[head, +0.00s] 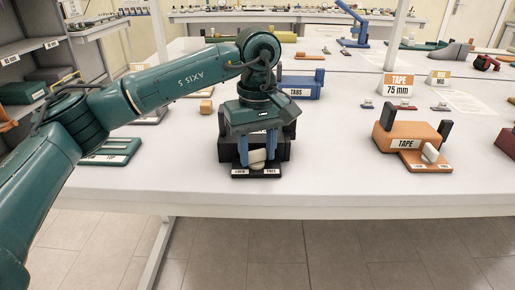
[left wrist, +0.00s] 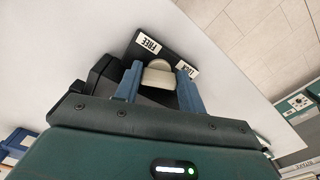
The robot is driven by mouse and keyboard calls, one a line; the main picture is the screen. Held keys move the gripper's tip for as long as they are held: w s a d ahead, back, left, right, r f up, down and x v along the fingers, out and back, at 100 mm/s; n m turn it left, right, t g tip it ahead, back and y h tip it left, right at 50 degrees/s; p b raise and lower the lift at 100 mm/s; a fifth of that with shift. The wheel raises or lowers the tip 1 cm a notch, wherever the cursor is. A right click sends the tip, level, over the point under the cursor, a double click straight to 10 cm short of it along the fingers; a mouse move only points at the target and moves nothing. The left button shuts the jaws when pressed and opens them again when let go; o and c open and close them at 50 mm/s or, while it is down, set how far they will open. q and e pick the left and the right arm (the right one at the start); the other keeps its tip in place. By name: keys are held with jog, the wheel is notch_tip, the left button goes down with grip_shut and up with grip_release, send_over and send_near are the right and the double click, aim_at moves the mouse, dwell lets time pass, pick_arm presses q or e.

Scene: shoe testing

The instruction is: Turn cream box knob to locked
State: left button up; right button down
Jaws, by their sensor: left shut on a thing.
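A cream knob (head: 257,156) sits on a black base plate (head: 257,176) at the front of the white table, before a dark box. The plate has two white labels, one reading FREE on the right in the head view and one that reads LOCK in the left wrist view. My left gripper (head: 257,153) comes down from above, its two blue fingers shut on the cream knob, which also shows in the left wrist view (left wrist: 158,76). The fingers and gripper body hide part of the knob, so I cannot tell which label it points to. My right gripper is not in view.
An orange TAPE box (head: 405,140) with its own pale knob stands to the right. A blue TABS box (head: 303,88) is behind my gripper, and a green tray (head: 112,152) lies to the left. The table's front edge (head: 330,205) is close, and the tabletop between the boxes is clear.

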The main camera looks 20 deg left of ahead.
pick_arm(q)
jog(key=shift+c, duration=1.1)
jog(key=shift+n, duration=0.8)
jog(key=o, duration=1)
